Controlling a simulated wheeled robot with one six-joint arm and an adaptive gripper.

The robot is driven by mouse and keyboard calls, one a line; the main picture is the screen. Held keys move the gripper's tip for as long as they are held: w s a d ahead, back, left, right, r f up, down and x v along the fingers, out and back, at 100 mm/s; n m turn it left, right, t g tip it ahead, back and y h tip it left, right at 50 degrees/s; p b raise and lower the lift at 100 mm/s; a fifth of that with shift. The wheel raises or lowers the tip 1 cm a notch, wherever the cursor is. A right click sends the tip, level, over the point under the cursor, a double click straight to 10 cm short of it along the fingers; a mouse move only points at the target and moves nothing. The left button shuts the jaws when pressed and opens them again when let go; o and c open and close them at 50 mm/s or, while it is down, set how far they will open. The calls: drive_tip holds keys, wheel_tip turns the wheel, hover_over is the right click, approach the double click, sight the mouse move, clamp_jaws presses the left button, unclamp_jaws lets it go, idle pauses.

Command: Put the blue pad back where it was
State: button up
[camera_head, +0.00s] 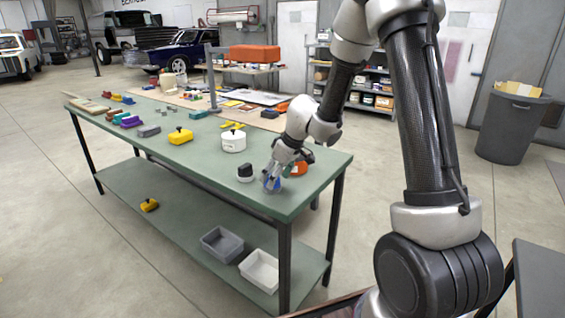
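A small blue thing (272,185), which looks like the blue pad, is at the near right corner of the green table (215,175). My gripper (274,180) points down over it, with its fingers around or just beside it. The fingers cover part of the blue thing. I cannot tell whether they are closed on it, or whether it rests on the tabletop.
Grey (222,243) and white (260,270) bins sit on the lower shelf.

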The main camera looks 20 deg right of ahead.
drive_tip(key=v, duration=1.1)
drive_tip(key=w+d+r+m+t+h, duration=0.1)
drive_tip(key=w+d+r+t, duration=0.15)
drive_tip(key=r, duration=0.35)
drive_tip(key=w+d+r+t+h, duration=0.1)
drive_tip(key=w+r+t, duration=0.15)
drive_tip(key=r, duration=0.35)
drive_tip(key=s+d+r+m+t+h, duration=0.2)
drive_tip(key=s+d+r+m+h, duration=0.15)
drive_tip(key=d+r, duration=0.55)
drive_tip(key=s+d+m+g+h, duration=0.1)
drive_tip(key=s+d+m, duration=0.15)
drive_tip(key=s, duration=0.35)
drive_tip(key=s+d+m+h, duration=0.1)
drive_tip(key=s+d+h, duration=0.1)
drive_tip(key=s+d, duration=0.25)
drive_tip(key=s+a+f+g+y, duration=0.1)
drive_tip(key=s+a+f, duration=0.2)
drive_tip(key=s, duration=0.4)
drive_tip(key=s+a+f+g+y, duration=0.2)
drive_tip(key=s+f, duration=0.2)
drive_tip(key=s, duration=0.2)
drive_tip(key=s+a+f+g+y, duration=0.2)
drive_tip(key=s+a+f, duration=0.1)
drive_tip(key=s, duration=0.4)
drive_tip(key=shift+s+a+f+n, duration=0.15)
drive_tip(key=shift+s+a+n, duration=0.15)
drive_tip(key=shift+a, duration=0.05)
